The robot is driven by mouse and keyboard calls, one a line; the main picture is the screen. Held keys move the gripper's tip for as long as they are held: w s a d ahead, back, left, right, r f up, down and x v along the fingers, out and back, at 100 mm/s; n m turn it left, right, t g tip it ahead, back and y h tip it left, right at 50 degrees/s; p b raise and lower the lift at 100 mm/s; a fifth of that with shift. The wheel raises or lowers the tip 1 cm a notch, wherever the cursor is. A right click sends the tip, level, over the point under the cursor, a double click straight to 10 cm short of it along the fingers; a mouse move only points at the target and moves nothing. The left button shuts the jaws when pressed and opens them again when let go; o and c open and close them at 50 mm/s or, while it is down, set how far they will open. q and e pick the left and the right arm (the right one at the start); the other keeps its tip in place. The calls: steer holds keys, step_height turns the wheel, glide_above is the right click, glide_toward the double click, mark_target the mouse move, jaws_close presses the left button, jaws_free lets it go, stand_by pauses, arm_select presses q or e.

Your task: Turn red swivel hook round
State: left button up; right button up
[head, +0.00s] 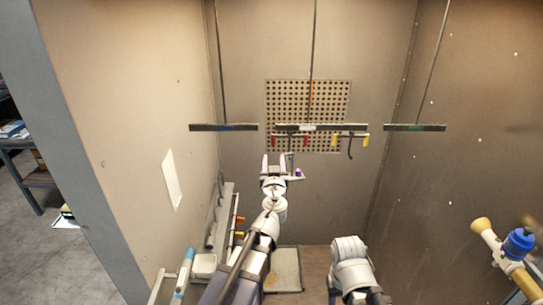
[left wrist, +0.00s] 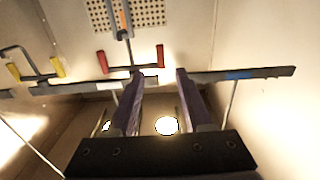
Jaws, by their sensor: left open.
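The red swivel hook shows as a grey crossbar with a red end at each side. Its red end (head: 305,140) hangs under the middle bar (head: 310,128) in the head view. In the left wrist view the red hook (left wrist: 131,69) lies just beyond the fingertips, its right red end roughly between them. My left gripper (head: 277,159) is open and empty, below the hook in the head view. Its two purple-grey fingers (left wrist: 159,75) stand apart in the left wrist view. How far the hook is from them is hard to tell. My right gripper is not in view.
A yellow-ended hook (head: 365,141) hangs beside the red one. Two more bars, left (head: 223,127) and right (head: 415,127), hang from rods. A perforated panel (head: 342,92) is on the back wall. A blue-capped device (head: 519,243) stands at the right.

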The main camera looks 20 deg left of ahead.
mark_target(273, 143)
arm_select(q)
steer(key=x, duration=1.2)
steer(key=shift+f, duration=0.1)
steer(key=shift+s, duration=0.1)
steer(key=shift+c, duration=0.3)
steer(key=shift+s, duration=0.1)
steer(key=c, duration=0.6)
